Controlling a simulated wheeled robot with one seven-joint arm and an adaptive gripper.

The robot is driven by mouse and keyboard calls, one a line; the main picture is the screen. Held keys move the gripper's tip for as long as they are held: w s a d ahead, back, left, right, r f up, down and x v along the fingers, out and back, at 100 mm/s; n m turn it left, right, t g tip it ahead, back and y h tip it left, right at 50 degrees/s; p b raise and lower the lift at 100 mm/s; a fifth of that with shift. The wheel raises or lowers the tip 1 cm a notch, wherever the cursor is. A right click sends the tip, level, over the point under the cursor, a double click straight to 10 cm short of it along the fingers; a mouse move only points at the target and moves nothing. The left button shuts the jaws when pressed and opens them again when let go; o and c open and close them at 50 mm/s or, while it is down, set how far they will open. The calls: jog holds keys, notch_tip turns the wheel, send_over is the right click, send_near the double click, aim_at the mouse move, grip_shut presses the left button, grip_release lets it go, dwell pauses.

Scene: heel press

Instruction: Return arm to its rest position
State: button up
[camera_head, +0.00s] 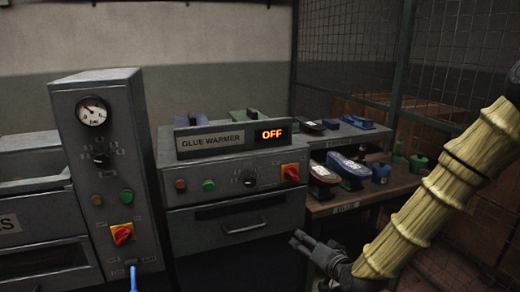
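My arm, in a pale yellow ribbed sleeve, comes in from the right edge and slopes down to the lower middle. My gripper (300,239) is dark and points left, in front of the lower right part of the glue warmer (238,222). I see nothing held in it, but its fingers are small and dark, so I cannot tell whether they are open or shut. The glue warmer is a grey cabinet with a lit sign reading OFF (270,133) and a red and yellow rotary switch (290,172).
A grey control cabinet (80,200) with a gauge (92,111) and another rotary switch (122,234) stands at the left. A wooden bench (335,207) at the right holds shoes and blue and green items. A wire mesh fence (455,50) closes off the right side.

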jog(key=s+d+f+n+g+h+p, duration=0.1)
jog(key=s+f+g, duration=0.3)
jog(key=s+f, duration=0.65)
jog(key=s+d+f+n+g+h, duration=0.1)
jog(key=s+f+g, duration=0.2)
jog(key=s+f, duration=0.75)
jog(key=s+d+f+n+g+h, duration=0.1)
jog(key=s+d+f+g, duration=0.1)
jog(key=s+f, duration=0.4)
jog(key=s+d+f+n+g+h, duration=0.1)
jog(key=s+f+g, duration=0.3)
jog(key=s, duration=1)
notch_tip(320, 180, down, 3)
jog(key=shift+d+r+h+p, duration=0.2)
jog(key=shift+d+h+p, duration=0.15)
jog(key=shift+d, duration=0.25)
